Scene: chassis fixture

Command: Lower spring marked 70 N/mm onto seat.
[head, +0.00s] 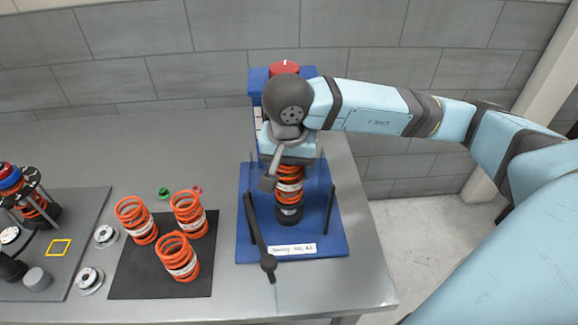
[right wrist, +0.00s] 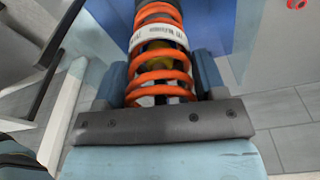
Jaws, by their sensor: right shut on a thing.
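An orange coil spring (head: 289,184) with a white label band stands upright in the blue fixture (head: 334,238). My right gripper (head: 289,160) is above it and shut on its upper part. The right wrist view shows the spring (right wrist: 160,68) between the two fingers, with a yellowish part inside its coils. A dark round seat (head: 289,217) is directly below the spring. I cannot tell whether the spring touches it. The label's marking is too small to read. My left gripper is not in view.
Three orange springs, one of them in front (head: 177,257), stand on a black mat (head: 126,283) at left. A dark lever (head: 258,236) and a post (head: 331,208) flank the seat. A grey tray (head: 93,205) with parts lies far left. Green and red pieces lie behind the mat.

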